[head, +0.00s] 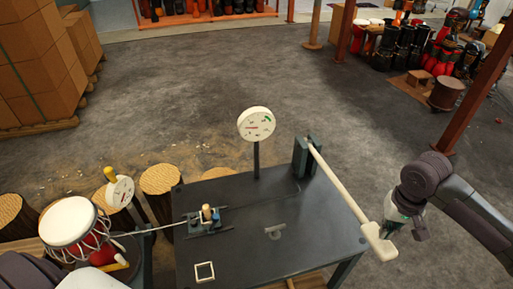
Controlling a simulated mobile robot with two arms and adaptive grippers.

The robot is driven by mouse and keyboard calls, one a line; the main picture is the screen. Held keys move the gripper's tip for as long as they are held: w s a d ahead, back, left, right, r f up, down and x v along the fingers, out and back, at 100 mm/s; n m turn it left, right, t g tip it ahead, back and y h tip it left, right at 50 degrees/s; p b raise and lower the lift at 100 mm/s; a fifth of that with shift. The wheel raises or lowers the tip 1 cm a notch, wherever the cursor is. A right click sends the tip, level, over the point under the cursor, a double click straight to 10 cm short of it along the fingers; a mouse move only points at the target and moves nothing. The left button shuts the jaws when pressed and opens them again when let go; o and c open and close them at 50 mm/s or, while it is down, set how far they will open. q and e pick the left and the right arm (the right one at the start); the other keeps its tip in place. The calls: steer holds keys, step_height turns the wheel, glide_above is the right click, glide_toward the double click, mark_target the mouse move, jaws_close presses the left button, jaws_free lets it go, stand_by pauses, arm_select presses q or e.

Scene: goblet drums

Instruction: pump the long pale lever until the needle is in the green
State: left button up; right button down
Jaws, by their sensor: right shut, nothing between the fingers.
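The long pale lever (340,185) slopes from a dark green bracket (304,157) at the table's back right down to a blocky pale handle (379,243) past the right edge. A round white dial (256,124) stands on a post behind the table, with a green patch at its upper right and red marks near the middle. The needle's position is too small to tell. My right gripper (404,229) is shut and empty just right of the handle; I cannot tell whether it touches. My left gripper is out of view; part of my left arm shows at the lower left.
The dark table (265,245) holds a small clamp-like fixture (207,219) and a white square frame (204,272). A red and white drum (75,235) and a smaller dial (120,191) stand left. Wooden stumps (161,181) line the back left. Open floor lies beyond.

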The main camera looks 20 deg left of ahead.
mark_target(379, 240)
step_height(379, 240, down, 17)
steer(key=b, duration=0.5)
step_height(379, 240, up, 11)
steer(key=p, duration=1.2)
steer(key=shift+w+r+p, duration=0.1)
steer(key=shift+r+p, duration=0.1)
steer(key=shift+p, duration=0.15)
steer(key=r, duration=0.7)
steer(key=shift+s+d+r, duration=0.1)
steer(key=shift+s, duration=0.1)
step_height(379, 240, down, 19)
steer(key=b, duration=0.8)
step_height(379, 240, up, 9)
steer(key=p, duration=0.8)
steer(key=shift+w+p, duration=0.1)
steer(key=shift+p, duration=0.3)
steer(key=r, duration=1)
steer(key=shift+s+d, duration=0.1)
steer(key=shift+s, duration=0.15)
